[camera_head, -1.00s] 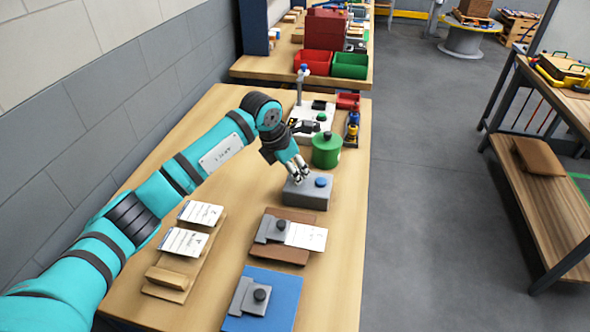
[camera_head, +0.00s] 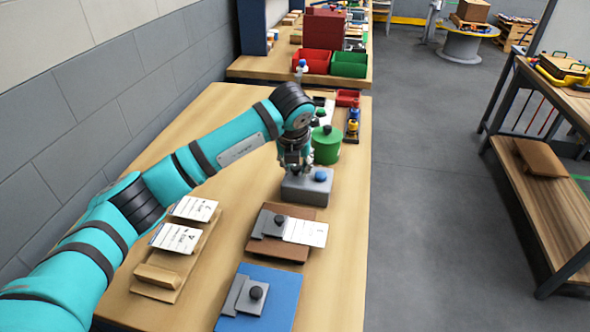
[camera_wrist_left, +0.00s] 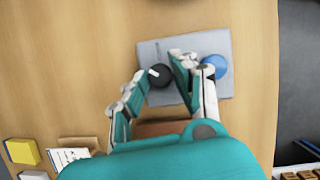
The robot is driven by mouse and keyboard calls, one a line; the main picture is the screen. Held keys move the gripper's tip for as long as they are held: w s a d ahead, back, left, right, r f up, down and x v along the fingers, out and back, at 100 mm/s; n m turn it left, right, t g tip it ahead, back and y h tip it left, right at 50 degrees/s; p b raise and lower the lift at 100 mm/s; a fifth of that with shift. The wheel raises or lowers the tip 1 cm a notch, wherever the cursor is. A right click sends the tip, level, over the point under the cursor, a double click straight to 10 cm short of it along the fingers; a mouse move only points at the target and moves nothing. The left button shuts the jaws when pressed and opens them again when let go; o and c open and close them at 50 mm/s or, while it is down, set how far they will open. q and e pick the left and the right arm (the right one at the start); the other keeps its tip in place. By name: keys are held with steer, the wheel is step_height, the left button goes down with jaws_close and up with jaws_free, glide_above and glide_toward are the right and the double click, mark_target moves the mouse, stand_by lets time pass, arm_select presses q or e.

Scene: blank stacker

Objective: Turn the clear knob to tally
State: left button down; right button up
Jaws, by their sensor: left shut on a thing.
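A grey box (camera_head: 308,190) stands on the wooden table, with a blue round knob (camera_head: 320,175) on the right of its top. In the left wrist view the box (camera_wrist_left: 150,50) carries the blue knob (camera_wrist_left: 216,66) and a black knob (camera_wrist_left: 159,75) with a white mark. No label tells which is the clear knob. My left gripper (camera_head: 295,171) points down over the left part of the box. In the wrist view its fingers (camera_wrist_left: 161,76) are shut around the black knob; the blue knob is just outside the right finger. My right gripper is not in view.
A green canister (camera_head: 326,150) stands close behind the box. In front lie a brown board (camera_head: 264,248) with a grey clamp and card, a blue board (camera_head: 284,296), and a wooden holder (camera_head: 165,283) with cards (camera_head: 176,238). The table's right edge is clear.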

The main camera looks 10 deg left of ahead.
arm_select(q)
steer(key=n+b, duration=0.1)
steer(key=n, duration=0.1)
steer(key=n+y+b, duration=0.1)
steer(key=n, duration=0.1)
steer(key=shift+w+d+y+b, duration=0.15)
steer(key=shift+y+b, duration=0.15)
steer(key=shift+b, duration=0.05)
steer(key=shift+r+n+g+y+b, duration=0.1)
steer(key=shift+n+g+y+b, duration=0.5)
steer(key=shift+n, duration=1.1)
steer(key=c, duration=1.1)
jaws_free()
steer(key=shift+o, duration=0.2)
steer(key=v, duration=1.2)
